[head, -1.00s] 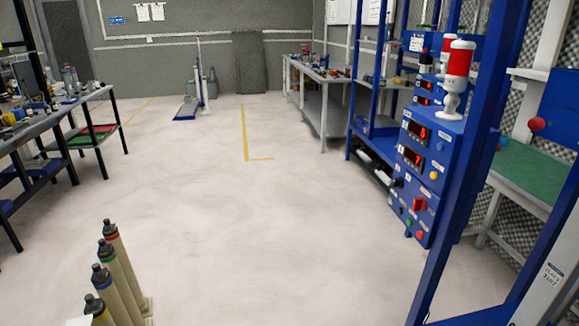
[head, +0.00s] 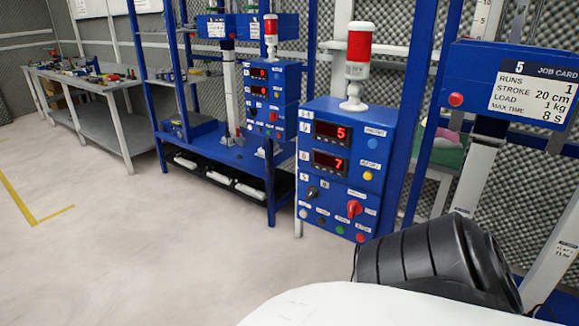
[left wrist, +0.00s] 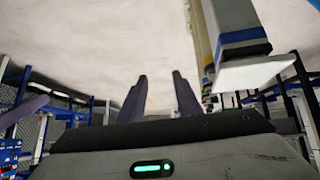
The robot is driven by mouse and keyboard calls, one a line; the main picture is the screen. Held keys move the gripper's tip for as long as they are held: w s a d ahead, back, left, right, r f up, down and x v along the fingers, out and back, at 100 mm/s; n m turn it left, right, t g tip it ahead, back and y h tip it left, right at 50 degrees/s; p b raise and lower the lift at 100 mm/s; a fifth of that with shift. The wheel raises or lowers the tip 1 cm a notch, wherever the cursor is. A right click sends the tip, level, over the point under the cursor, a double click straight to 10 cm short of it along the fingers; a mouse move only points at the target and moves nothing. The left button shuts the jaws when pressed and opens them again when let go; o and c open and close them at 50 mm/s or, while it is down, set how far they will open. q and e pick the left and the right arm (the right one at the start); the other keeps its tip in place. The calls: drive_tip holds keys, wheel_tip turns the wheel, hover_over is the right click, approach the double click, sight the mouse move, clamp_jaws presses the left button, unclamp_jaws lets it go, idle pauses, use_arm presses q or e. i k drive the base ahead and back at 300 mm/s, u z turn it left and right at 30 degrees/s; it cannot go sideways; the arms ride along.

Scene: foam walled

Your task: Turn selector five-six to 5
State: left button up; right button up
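A blue control box (head: 338,150) stands right of centre in the head view, with a red-and-white lamp on top. Its upper red display (head: 332,132) reads 5 and its lower display (head: 329,162) reads 7. A small black selector knob (head: 312,192) sits at the lower left of its face, tilted; which mark it points at is too small to tell. A red rotary knob (head: 354,208) is to its right. My left gripper (left wrist: 158,76) shows in the left wrist view with its two fingers apart and nothing between them. My right gripper is not in view.
A second, similar blue box (head: 272,95) stands further back on a blue rack. A job card (head: 532,85) headed 5 hangs at the right. Blue posts flank the box. Floor at the left is clear. My black arm link and white body fill the lower right.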

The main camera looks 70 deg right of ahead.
sight(312, 191)
drive_tip(key=z, duration=0.85)
drive_tip(key=i, duration=0.9)
drive_tip(key=z, duration=1)
